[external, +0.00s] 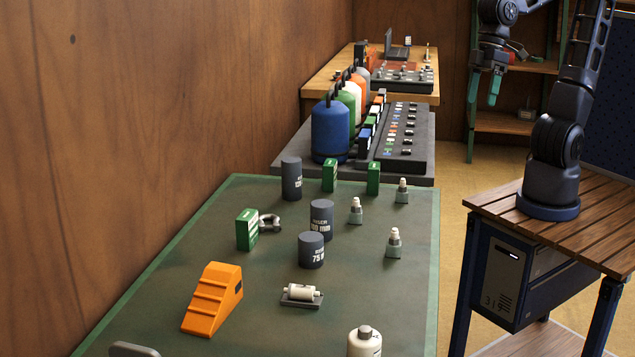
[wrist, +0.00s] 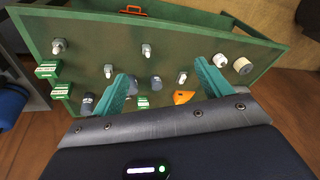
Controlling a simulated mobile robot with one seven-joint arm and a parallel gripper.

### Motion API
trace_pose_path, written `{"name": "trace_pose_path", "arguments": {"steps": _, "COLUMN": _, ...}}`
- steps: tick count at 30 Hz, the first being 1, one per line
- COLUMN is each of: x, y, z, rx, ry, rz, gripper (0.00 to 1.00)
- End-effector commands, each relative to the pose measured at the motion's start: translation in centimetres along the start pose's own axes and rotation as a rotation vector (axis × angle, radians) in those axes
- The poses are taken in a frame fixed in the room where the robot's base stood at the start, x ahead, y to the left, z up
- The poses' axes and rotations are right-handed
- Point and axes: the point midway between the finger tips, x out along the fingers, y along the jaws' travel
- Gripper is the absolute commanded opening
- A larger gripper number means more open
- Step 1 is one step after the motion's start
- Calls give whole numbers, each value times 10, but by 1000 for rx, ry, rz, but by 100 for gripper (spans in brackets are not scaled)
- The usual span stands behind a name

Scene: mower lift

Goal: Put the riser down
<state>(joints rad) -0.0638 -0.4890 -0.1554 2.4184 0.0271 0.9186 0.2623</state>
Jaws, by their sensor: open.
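Three dark grey cylinders stand upright on the green table (external: 400,300). One reads 75 (external: 311,251), a riser (external: 321,219) behind it has RISER lettering, and a third cylinder (external: 291,178) stands farther back, its text too small to read. In the wrist view one dark cylinder (wrist: 88,102) shows left of the fingers and others show small between them. My gripper (external: 484,88) has teal fingers. It is open and empty, up in the air at the upper right, well apart from the risers. In the wrist view its fingers (wrist: 165,85) are spread wide over the table scene.
An orange stepped wedge (external: 213,298), green boxes (external: 246,229), a shackle (external: 269,222), small bottles (external: 394,243) and a white cylinder on a cradle (external: 301,294) share the table. Gas bottles (external: 331,130) stand behind. A wooden wall closes the left. The table's right front has bare room.

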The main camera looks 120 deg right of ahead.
Motion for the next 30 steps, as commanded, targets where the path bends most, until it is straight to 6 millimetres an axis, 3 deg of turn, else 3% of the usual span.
{"name": "trace_pose_path", "arguments": {"steps": 6, "x": -22, "y": -3, "z": 50, "rx": -205, "ry": 69, "rz": 14, "gripper": 77}}
{"name": "trace_pose_path", "arguments": {"steps": 12, "x": -29, "y": -3, "z": 80, "rx": -335, "ry": 107, "rz": 41, "gripper": 77}}
{"name": "trace_pose_path", "arguments": {"steps": 17, "x": -30, "y": -2, "z": 89, "rx": -373, "ry": 116, "rz": 51, "gripper": 77}}
{"name": "trace_pose_path", "arguments": {"steps": 30, "x": -30, "y": -3, "z": 89, "rx": -375, "ry": 117, "rz": 51, "gripper": 77}}
